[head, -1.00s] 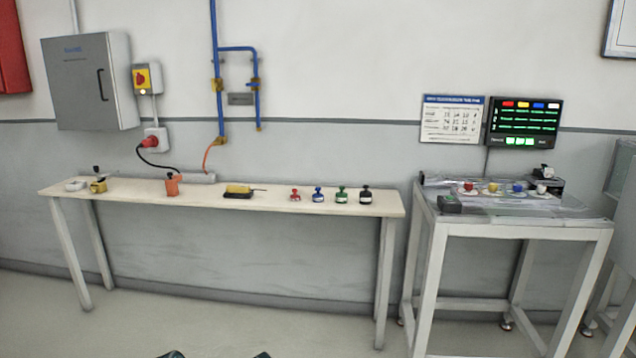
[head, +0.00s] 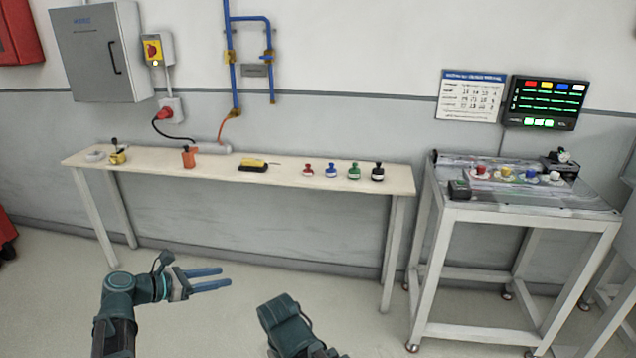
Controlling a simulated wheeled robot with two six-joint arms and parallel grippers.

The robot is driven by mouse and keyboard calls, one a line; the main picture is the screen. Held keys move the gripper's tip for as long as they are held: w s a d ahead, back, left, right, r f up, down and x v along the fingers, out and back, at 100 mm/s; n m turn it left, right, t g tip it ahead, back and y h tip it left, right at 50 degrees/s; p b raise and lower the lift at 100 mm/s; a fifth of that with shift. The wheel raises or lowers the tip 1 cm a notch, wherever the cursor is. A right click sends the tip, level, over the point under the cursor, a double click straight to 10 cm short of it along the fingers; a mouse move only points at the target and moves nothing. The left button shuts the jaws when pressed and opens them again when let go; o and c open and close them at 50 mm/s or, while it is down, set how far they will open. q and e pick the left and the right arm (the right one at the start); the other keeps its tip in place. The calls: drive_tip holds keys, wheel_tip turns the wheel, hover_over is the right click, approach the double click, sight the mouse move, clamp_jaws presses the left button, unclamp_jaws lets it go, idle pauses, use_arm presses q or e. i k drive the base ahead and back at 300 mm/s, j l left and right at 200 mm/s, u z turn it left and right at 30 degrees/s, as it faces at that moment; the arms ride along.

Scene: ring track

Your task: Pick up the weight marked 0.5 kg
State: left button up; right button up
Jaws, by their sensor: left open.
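Several small knobbed weights stand upright in a row at the right part of the long narrow table (head: 215,171): a red one (head: 308,171), a blue one (head: 331,171), a green one (head: 354,172) and a black one (head: 377,173). Their markings are too small to read, so I cannot tell which is 0.5 kg. My left gripper (head: 226,278) is open and empty, its blue fingers pointing right, in front of and below the tabletop, well apart from the weights. A dark green part of my right arm shows at the bottom middle; its fingers are not visible.
The table also holds a yellow-and-black tool (head: 253,165), an orange container (head: 189,158) and a small yellow item (head: 117,156). A metal stand (head: 530,207) with coloured knobs is at the right, below a display (head: 545,103). The floor before the table is clear.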

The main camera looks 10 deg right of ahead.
sight(331, 172)
drive_tip(key=i+l, duration=0.4)
drive_tip(key=i+l+z, duration=0.1)
drive_tip(key=i+l, duration=0.25)
drive_tip(key=i, duration=0.25)
drive_tip(key=i+l, duration=0.35)
drive_tip(key=i, duration=0.15)
drive_tip(key=i+l, duration=0.35)
drive_tip(key=i, duration=0.15)
drive_tip(key=z, duration=0.05)
